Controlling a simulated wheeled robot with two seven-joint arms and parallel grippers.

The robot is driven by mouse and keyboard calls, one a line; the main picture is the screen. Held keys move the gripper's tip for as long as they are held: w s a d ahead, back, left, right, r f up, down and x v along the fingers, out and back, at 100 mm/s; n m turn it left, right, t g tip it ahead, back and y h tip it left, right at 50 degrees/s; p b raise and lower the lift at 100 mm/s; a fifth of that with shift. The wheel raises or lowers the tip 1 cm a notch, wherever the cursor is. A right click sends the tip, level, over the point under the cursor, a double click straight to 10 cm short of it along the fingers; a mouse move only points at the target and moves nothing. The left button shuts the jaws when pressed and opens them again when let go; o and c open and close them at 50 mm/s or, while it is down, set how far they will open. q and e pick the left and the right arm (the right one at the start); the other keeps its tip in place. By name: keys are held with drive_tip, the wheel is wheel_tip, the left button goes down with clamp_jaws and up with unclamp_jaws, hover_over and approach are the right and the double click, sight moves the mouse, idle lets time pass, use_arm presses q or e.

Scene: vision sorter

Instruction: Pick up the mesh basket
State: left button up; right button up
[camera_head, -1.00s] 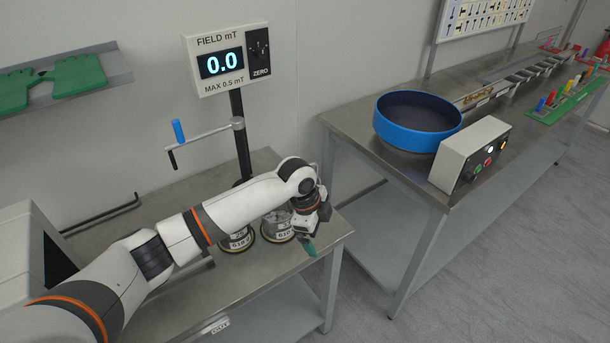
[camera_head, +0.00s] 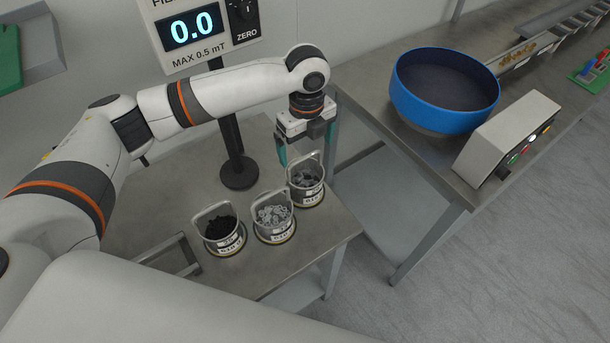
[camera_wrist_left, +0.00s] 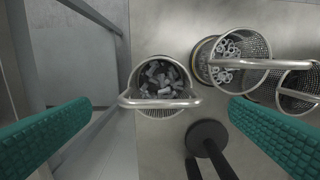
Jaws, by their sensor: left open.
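Three small mesh baskets with raised wire handles stand in a row on the near steel table. The right one (camera_head: 309,201) holds grey pieces, the middle one (camera_head: 274,234) pale rings, the left one (camera_head: 224,243) black pieces. My left gripper (camera_head: 305,149) is open and empty, pointing down just above the right basket. In the left wrist view that basket (camera_wrist_left: 160,107) lies between the teal fingers (camera_wrist_left: 162,106), its handle bar crossing over the opening. No contact with the handle can be made out. My right gripper is out of view.
A black post on a round base (camera_head: 239,173) stands behind the baskets and carries the field meter (camera_head: 194,30), reading 0.0. Across a gap, another bench holds a blue round bowl (camera_head: 440,108) and a control box (camera_head: 507,135).

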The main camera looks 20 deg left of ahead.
sight(305, 157)
use_arm(q)
drive_tip(key=shift+w+a+f, duration=0.1)
drive_tip(key=shift+w+f, duration=0.1)
drive_tip(key=shift+f, duration=0.75)
wheel_tip(305, 157, down, 4)
drive_tip(key=shift+s+a+f+p, duration=0.1)
drive_tip(key=shift+a+p, duration=0.05)
drive_tip(key=shift+p, duration=0.7)
drive_tip(key=shift+f, duration=0.6)
drive_tip(key=shift+c, duration=0.9)
drive_tip(key=c, duration=0.9)
drive_tip(key=shift+r, duration=0.1)
drive_tip(key=shift+c, duration=1.3)
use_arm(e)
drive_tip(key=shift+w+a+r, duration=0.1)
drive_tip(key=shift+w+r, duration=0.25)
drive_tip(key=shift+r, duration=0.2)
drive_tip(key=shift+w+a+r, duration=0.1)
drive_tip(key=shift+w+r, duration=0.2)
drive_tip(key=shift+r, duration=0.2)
